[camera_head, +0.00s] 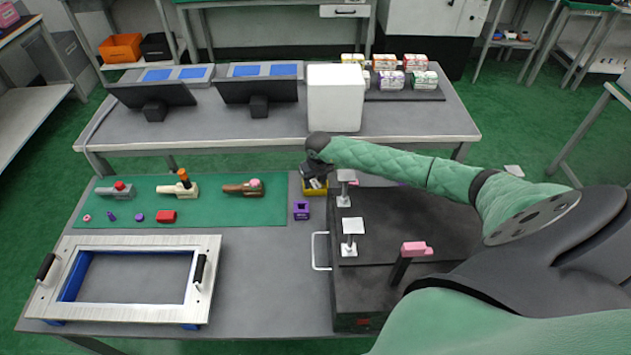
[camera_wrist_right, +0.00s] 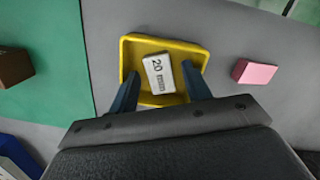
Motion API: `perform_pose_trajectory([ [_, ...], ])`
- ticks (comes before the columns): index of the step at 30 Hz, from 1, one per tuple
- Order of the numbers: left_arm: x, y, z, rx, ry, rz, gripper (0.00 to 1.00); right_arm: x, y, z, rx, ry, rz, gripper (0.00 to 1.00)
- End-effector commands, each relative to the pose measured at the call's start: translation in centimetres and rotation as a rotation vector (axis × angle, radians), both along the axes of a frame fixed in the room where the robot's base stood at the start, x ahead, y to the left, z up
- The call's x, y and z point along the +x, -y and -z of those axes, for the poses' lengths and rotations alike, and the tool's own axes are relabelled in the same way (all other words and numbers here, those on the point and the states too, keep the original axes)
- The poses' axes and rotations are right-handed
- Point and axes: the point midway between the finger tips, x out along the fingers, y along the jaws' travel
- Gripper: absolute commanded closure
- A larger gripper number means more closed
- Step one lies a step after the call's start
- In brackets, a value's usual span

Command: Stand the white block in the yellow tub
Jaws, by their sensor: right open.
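The white block, marked "20 mm", shows in the right wrist view (camera_wrist_right: 159,74). It is inside the yellow tub (camera_wrist_right: 135,42), slightly turned, with its labelled face toward the camera. I cannot tell for sure whether it stands upright or leans. My right gripper (camera_wrist_right: 158,82) is open, its two dark fingers on either side of the block with small gaps, reaching over the tub's near part. My left gripper is not in view.
A pink block (camera_wrist_right: 255,72) lies right of the tub. A purple piece (camera_head: 301,210) stands just in front of the gripper. The green mat (camera_head: 230,212) with several tools is left. The black box (camera_head: 395,225) with levers is right. A white frame (camera_head: 200,305) lies front left.

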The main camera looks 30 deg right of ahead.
Motion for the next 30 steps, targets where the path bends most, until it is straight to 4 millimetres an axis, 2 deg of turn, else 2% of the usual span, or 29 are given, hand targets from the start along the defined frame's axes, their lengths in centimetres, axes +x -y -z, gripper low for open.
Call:
perform_pose_trajectory([
  [3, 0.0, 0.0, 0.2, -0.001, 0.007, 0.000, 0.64, 0.0, 0.0, -0.3, 0.000, 0.000, 0.000, 0.52],
  [6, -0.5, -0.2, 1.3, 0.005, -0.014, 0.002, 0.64, -0.1, 0.0, -1.1, 0.000, 0.001, -0.002, 0.52],
  [8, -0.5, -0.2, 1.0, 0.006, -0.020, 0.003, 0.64, -0.1, 0.0, -1.7, -0.001, 0.002, -0.002, 0.52],
  [10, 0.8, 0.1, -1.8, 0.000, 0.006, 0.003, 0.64, -0.2, 0.0, -2.6, -0.001, 0.003, -0.002, 0.52],
  [21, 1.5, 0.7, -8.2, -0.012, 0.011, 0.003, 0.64, -1.0, -0.1, -8.9, -0.002, 0.003, -0.001, 0.52],
  [30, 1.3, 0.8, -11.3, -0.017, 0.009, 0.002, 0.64, -1.4, -0.2, -11.8, -0.001, 0.001, 0.000, 0.52],
])
